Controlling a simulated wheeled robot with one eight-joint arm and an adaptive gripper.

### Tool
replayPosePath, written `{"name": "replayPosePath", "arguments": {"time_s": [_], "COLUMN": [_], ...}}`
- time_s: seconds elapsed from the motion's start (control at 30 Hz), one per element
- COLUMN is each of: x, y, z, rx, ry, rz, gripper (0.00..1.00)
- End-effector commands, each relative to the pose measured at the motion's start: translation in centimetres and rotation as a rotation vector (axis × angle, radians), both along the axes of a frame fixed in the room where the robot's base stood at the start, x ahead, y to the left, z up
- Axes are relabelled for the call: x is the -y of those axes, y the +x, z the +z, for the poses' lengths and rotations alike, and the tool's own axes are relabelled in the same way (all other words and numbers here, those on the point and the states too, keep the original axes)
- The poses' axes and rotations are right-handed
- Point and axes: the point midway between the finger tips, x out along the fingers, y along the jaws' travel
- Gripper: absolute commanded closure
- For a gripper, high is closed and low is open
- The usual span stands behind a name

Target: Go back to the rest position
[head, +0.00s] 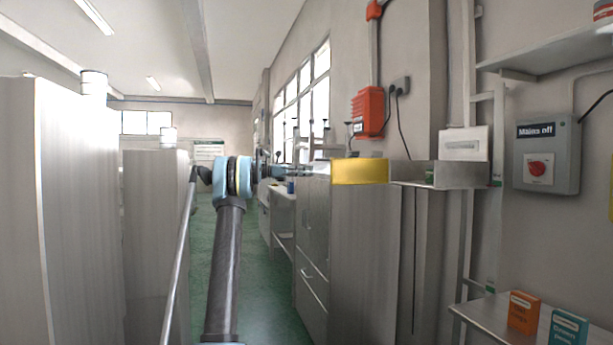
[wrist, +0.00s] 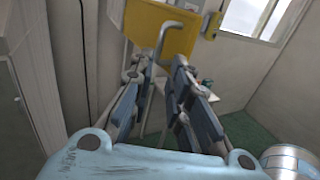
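My gripper (wrist: 163,62) is in the wrist view, its two dark finger linkages apart with a gap between them. Nothing is clearly held in the gap. A yellow box-like thing (wrist: 140,22) with a bent bar in front of it lies beyond the fingertips; I cannot tell if they touch. In the head view my arm reaches forward and bends right, and my gripper (head: 302,170) is small near the left end of a yellow panel (head: 360,171) on top of a grey cabinet. Its fingers are too small to read there.
Tall grey cabinets (head: 75,210) stand on the left, with a green floor aisle (head: 255,270) ahead. On the right are a metal tray (head: 455,178), a "Mains off" switch box (head: 546,155), and a low shelf (head: 480,318) with an orange box (head: 523,312) and a teal box (head: 567,328).

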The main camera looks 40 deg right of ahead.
Motion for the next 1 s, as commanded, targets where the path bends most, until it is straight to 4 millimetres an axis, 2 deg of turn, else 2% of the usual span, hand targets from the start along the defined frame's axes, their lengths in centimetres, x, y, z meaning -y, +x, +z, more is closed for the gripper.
{"name": "replayPosePath", "arguments": {"time_s": [0.43, 0.57, 0.77, 1.0], "x": [-0.1, -1.1, -5.1, -11.0], "y": [0.0, -0.2, -1.4, -3.5], "z": [0.0, 0.0, -0.6, -2.4], "rx": [0.002, 0.033, 0.167, 0.360], "ry": [0.001, 0.004, 0.026, 0.064], "rz": [0.002, 0.020, 0.083, 0.148], "gripper": [0.83, 0.83, 0.83, 0.83]}}
